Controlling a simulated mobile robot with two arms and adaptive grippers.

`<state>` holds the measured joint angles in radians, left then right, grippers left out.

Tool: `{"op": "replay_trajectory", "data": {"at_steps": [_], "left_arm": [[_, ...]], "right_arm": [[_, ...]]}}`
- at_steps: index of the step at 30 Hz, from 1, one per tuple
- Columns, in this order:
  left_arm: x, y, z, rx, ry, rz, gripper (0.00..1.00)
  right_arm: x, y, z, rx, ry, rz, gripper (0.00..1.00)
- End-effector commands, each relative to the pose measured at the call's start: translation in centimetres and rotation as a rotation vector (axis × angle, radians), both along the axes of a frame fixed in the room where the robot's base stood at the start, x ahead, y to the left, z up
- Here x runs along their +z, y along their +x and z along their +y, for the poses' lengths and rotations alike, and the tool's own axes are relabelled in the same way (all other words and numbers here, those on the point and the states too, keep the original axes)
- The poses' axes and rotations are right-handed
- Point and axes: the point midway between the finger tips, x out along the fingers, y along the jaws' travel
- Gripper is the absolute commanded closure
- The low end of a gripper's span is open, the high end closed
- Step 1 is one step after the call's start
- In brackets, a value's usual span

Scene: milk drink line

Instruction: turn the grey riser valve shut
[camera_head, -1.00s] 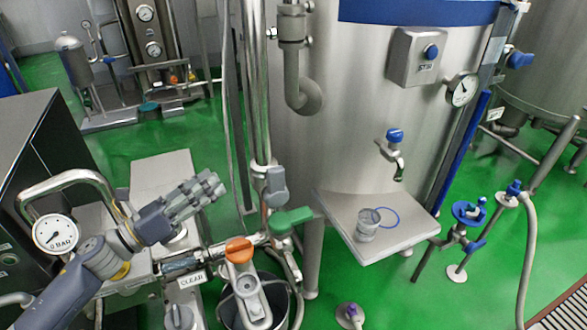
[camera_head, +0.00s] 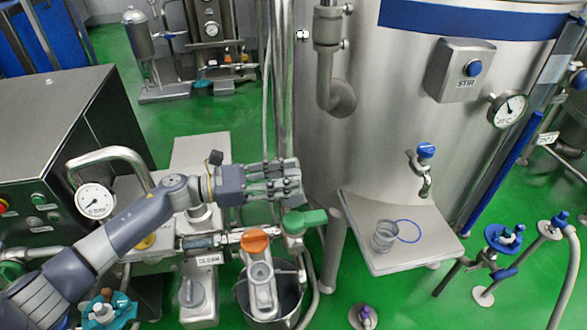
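My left gripper (camera_head: 290,182) reaches in from the left, its fingers pointing right, at the lower part of the steel riser pipe (camera_head: 284,95). The grey riser valve is hidden behind the fingers, so its handle's angle does not show. I cannot tell whether the fingers touch it or how far apart they are. A green-handled valve (camera_head: 306,219) sits just below the fingertips. My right gripper is not in view.
An orange-capped valve (camera_head: 255,240) stands below the gripper, over a steel bucket (camera_head: 290,288). A pressure gauge (camera_head: 96,201) and bent pipe are near my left arm. The big tank (camera_head: 385,110) and its shelf (camera_head: 440,242) with a cup (camera_head: 384,236) stand right.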

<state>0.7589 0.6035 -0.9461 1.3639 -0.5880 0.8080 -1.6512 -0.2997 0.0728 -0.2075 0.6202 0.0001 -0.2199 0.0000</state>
Motion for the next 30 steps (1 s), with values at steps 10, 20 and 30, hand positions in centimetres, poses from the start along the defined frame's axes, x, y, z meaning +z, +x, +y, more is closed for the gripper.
{"op": "replay_trajectory", "data": {"at_steps": [10,20,30], "left_arm": [[-0.1,0.4,-1.8,0.002,0.001,0.0,0.63],[-0.1,0.4,-1.7,0.002,0.0,0.001,1.0],[0.1,0.5,-1.8,0.002,0.02,0.004,1.0]], "right_arm": [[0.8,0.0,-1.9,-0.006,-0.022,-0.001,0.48],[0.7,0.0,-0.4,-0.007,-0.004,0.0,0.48],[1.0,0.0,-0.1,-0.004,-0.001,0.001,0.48]]}}
